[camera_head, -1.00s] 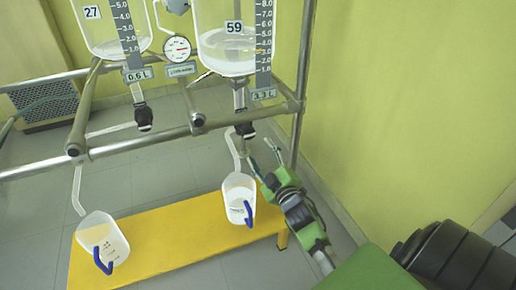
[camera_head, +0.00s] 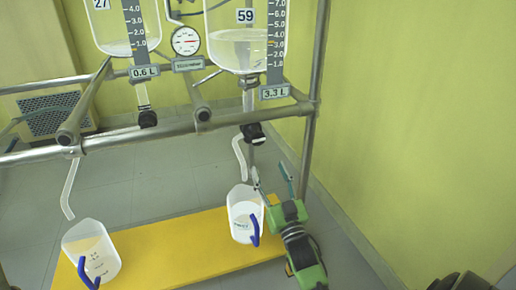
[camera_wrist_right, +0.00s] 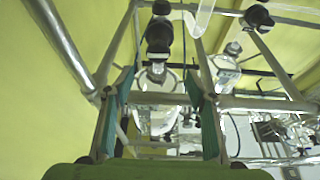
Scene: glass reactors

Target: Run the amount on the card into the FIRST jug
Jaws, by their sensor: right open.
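Glass vessel 59 (camera_head: 233,45) holds clear liquid and bears a 3.3 L card (camera_head: 275,92). Its black outlet valve (camera_head: 253,133) sits above a bent spout (camera_head: 240,155) over the right jug (camera_head: 242,203). Vessel 27 (camera_head: 118,38) bears a 0.6 L card (camera_head: 145,71); its black valve (camera_head: 147,119) is at left, and its spout (camera_head: 69,190) hangs over the left jug (camera_head: 82,242). Which jug is first I cannot tell. My right gripper (camera_head: 271,176) is open and empty, pointing up below and right of valve 59. In the right wrist view, a black valve (camera_wrist_right: 159,34) shows between and beyond its fingers.
The jugs, each with a blue handle, stand on a low yellow bench (camera_head: 165,258). A metal frame rail (camera_head: 190,127) runs across by the valves, with an upright post (camera_head: 312,110) right of my gripper. A round gauge (camera_head: 186,41) hangs between the vessels.

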